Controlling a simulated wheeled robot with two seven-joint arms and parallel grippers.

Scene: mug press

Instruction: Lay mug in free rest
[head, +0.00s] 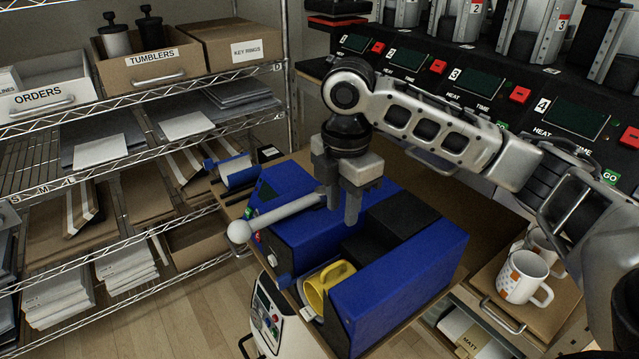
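A yellow mug (330,288) lies in the gap between the two blue blocks of a press (405,285), its handle upward. I cannot tell how firmly it is seated. My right gripper (343,205) points down over the middle of the press, behind the mug and apart from it. Its fingers sit near the inner end of a pale lever with a ball end (285,216). Whether they touch the lever or are closed is unclear. No mug shows in its fingers. White mugs with orange patches (522,278) stand on the right. My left gripper is out of view.
A wire shelf with boxes (150,70) and envelopes stands at the left. A row of heater units with displays (475,83) runs along the back right. A small blue and white item (237,170) sits left of the press. Open floor (190,315) shows at the lower left.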

